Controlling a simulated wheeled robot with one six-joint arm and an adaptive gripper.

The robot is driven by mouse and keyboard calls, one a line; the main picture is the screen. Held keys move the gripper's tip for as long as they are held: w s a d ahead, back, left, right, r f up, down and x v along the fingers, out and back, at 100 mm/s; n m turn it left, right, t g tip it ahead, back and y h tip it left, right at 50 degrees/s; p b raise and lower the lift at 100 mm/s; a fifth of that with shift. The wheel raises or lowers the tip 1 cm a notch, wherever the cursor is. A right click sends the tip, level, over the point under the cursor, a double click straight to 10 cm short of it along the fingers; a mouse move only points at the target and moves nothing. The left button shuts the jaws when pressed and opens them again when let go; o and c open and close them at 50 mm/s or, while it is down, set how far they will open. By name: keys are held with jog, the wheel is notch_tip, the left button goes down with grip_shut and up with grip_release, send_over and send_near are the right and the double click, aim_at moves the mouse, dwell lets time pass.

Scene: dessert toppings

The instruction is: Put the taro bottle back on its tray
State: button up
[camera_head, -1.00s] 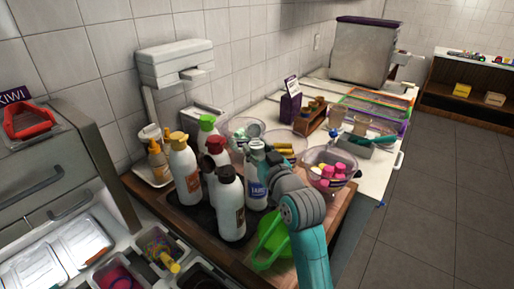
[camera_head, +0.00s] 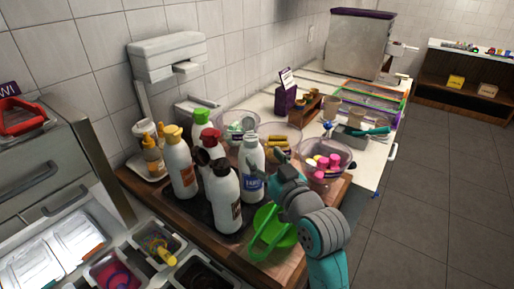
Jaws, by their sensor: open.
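The taro bottle (camera_head: 252,175), white with a blue label, stands upright at the right side of the dark tray (camera_head: 194,211), among the other bottles. Whether its base is fully inside the tray is hard to tell, as other bottles hide part of it. My gripper (camera_head: 276,170) is open, just right of the taro bottle and close to it. No object shows between its fingers, though the fingertips are small and partly hidden by my own arm.
Several other bottles stand on the tray, including a yellow-capped one (camera_head: 180,167) and a black-capped one (camera_head: 224,196). A clear bowl with pink items (camera_head: 325,160) stands to the right. The floor at right is clear.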

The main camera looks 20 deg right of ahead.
jog(key=shift+s+d, duration=0.2)
jog(key=shift+s, duration=1.65)
notch_tip(320, 180, up, 9)
